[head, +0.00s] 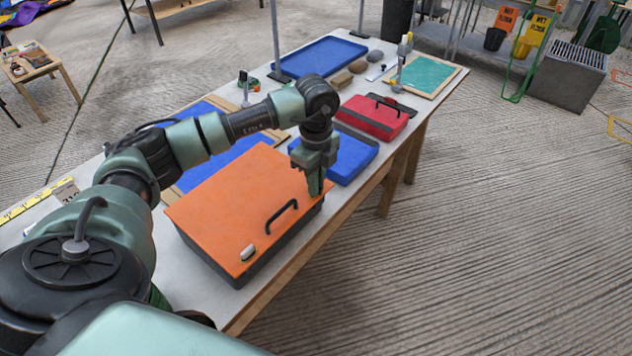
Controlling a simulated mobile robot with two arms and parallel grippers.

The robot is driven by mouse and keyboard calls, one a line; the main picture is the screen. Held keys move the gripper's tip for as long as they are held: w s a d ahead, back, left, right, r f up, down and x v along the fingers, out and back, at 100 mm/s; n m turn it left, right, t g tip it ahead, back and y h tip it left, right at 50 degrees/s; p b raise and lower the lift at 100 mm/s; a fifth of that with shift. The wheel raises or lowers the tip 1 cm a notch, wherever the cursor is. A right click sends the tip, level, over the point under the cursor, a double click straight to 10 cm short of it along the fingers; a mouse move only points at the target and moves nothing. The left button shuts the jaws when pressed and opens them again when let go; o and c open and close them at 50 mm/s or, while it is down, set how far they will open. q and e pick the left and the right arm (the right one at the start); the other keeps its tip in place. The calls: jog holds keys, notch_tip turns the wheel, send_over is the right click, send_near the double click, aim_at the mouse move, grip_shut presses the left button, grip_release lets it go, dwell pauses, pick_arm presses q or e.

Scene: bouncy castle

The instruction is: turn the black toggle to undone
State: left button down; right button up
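An orange-lidded box (225,205) with dark sides lies on the long table, its lid closed. A black bar handle (281,215) stands on its lid near the front edge. A small pale toggle-like piece (248,252) sits on the lid's near corner. My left gripper (316,188) points down at the lid's far right corner, beyond the handle. Its fingers look close together, but I cannot tell whether they are open or shut. I cannot make out a black toggle; the fingers may hide it. My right gripper is not in view.
A blue case (350,158) and a red case (373,117) with a black handle lie beyond the orange box. A blue tray (318,57), stones (357,66) and a green board (430,74) are farther along the table (240,297).

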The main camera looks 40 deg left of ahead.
pick_arm(q)
jog(key=shift+m, duration=0.3)
jog(key=m+b, duration=0.1)
jog(key=m, duration=0.2)
jog(key=shift+m+b, duration=0.3)
jog(key=shift+b, duration=0.1)
jog(key=m+b, duration=0.1)
jog(key=m, duration=0.3)
jog(key=shift+b, duration=0.35)
jog(key=m+b, duration=0.1)
jog(key=m, duration=0.4)
jog(key=shift+b, duration=0.35)
jog(key=m+b, duration=0.1)
jog(key=m, duration=0.3)
jog(key=shift+m, duration=0.4)
jog(key=shift+r, duration=0.1)
jog(key=c, duration=1.5)
grip_release()
